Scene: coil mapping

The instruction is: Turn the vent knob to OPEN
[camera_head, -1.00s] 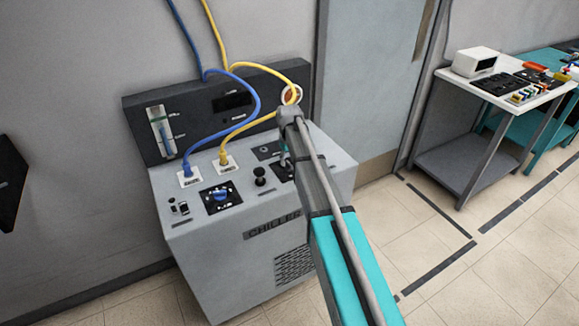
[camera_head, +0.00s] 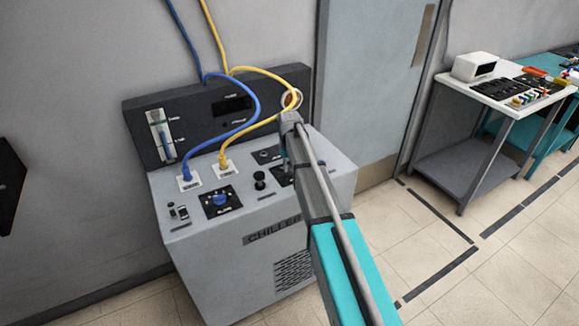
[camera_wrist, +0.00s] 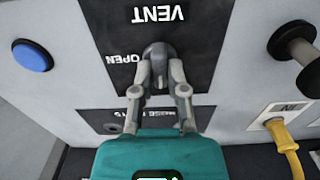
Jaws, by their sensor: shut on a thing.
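The vent knob (camera_wrist: 159,50) is a dark round knob on a black plate (camera_wrist: 188,16) lettered VENT and OPEN in the wrist view. My gripper (camera_wrist: 159,75) has its two fingertips closed in on the knob from both sides. The OPEN lettering lies just left of the knob in that view, and the plate's other side is partly covered by my fingers. In the head view the arm reaches over the right part of the grey chiller (camera_head: 240,245) and hides most of the vent plate and the knob. The knob's pointer cannot be made out.
A blue button (camera_wrist: 32,56), a black knob (camera_wrist: 294,42) and a yellow hose fitting (camera_wrist: 277,128) flank the plate. Blue (camera_head: 187,168) and yellow (camera_head: 223,158) hoses rise from the chiller top. A blue dial (camera_head: 220,199) sits at its front left. A white-topped cart (camera_head: 455,81) stands right.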

